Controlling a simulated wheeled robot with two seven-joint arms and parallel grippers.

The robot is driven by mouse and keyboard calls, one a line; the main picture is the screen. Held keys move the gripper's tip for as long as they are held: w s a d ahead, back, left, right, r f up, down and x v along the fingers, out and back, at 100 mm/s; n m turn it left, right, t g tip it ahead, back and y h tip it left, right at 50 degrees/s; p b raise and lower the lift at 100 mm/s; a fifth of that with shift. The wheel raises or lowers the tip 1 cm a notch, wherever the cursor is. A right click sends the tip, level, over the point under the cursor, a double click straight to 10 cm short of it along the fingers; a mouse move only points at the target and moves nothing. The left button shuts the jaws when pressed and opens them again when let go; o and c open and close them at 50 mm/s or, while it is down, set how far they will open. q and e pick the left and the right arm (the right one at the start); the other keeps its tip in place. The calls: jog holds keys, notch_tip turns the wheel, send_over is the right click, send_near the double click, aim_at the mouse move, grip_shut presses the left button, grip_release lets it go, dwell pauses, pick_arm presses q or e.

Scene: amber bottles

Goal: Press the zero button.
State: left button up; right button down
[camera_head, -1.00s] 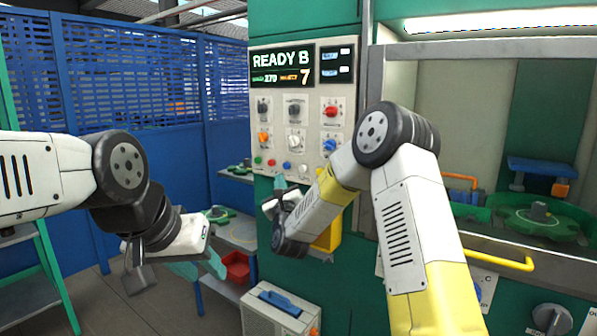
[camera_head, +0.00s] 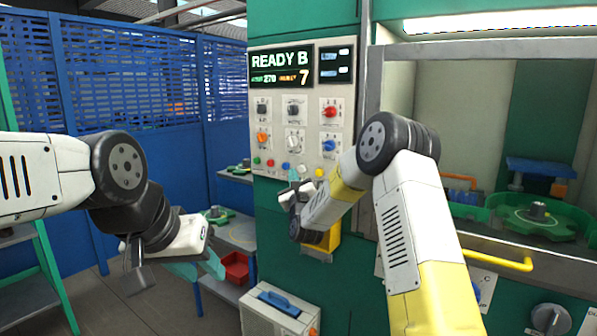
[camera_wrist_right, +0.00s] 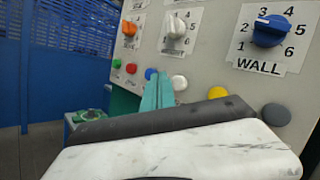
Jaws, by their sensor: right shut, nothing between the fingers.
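The control panel (camera_head: 297,130) carries a row of small round buttons along its lower edge. In the right wrist view they are green (camera_wrist_right: 115,63), red (camera_wrist_right: 131,68), blue (camera_wrist_right: 151,74), white (camera_wrist_right: 179,82), yellow (camera_wrist_right: 217,93) and grey (camera_wrist_right: 276,114). I cannot read which one is marked zero. My right gripper (camera_wrist_right: 158,78) is shut and empty, its teal fingertips together between the blue and white buttons in that view. I cannot tell whether they touch the panel. In the head view the right gripper (camera_head: 294,180) is just below the row. My left gripper (camera_head: 198,268) is open and empty, away from the panel.
Knobs, including the blue WALL knob (camera_wrist_right: 271,30), sit above the buttons. A display (camera_head: 281,68) reads READY B. A yellow box (camera_head: 328,245) is below the panel. A window bay with a yellow handle (camera_head: 497,260) is at right, and a shelf with a red bin (camera_head: 235,266) at left.

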jog(key=shift+w+d, duration=0.4)
jog(key=shift+w, duration=0.15)
jog(key=shift+w, duration=0.1)
dwell(1.7)
jog(key=shift+w+d, duration=0.25)
jog(key=shift+w+d, duration=0.25)
jog(key=shift+w, duration=0.1)
dwell(0.7)
dwell(0.3)
jog(key=shift+s+a, duration=0.5)
jog(key=shift+s, duration=0.2)
jog(key=shift+s+a, duration=0.75)
jog(key=shift+s, duration=0.3)
jog(key=shift+s+a, duration=0.7)
jog(key=shift+s, duration=0.3)
